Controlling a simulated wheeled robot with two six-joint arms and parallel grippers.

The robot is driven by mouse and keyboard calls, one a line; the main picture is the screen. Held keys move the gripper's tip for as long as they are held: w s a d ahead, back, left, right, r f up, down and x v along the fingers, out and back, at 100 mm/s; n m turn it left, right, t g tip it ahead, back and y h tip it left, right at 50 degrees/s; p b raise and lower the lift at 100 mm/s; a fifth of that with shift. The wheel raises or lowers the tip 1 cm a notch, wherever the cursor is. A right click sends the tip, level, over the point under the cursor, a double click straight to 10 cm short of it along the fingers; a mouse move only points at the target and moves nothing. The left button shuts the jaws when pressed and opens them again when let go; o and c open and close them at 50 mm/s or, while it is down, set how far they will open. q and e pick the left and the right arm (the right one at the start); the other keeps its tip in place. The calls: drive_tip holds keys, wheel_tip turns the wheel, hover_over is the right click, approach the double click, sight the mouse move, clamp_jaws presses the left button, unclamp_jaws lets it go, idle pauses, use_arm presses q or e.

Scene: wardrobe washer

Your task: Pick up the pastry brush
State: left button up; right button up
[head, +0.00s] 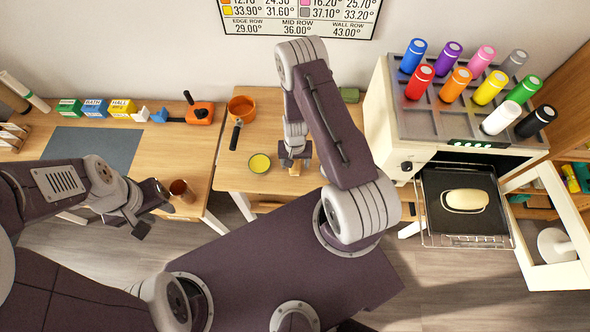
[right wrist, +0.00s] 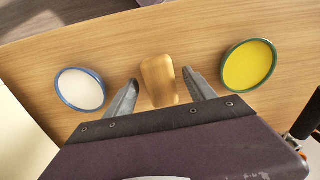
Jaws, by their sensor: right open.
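A light wooden piece (right wrist: 158,80), which looks like the pastry brush's handle, shows between my right gripper's fingers in the right wrist view. My right gripper (right wrist: 161,80) is open, with one finger on each side of it and a gap visible at both sides. Bristles are not visible. In the head view my right gripper (head: 294,160) is over the middle table, and the arm and gripper hide most of the wooden piece. My left gripper (head: 152,210) is open and empty, near the front edge of the left table.
A yellow-filled bowl (head: 259,163) and a blue-rimmed bowl (right wrist: 80,89) flank the right gripper. An orange pot (head: 241,109) stands behind. A copper cup (head: 181,190) is near the left gripper.

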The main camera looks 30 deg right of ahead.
drive_tip(key=shift+w+f, duration=0.1)
clamp_jaws()
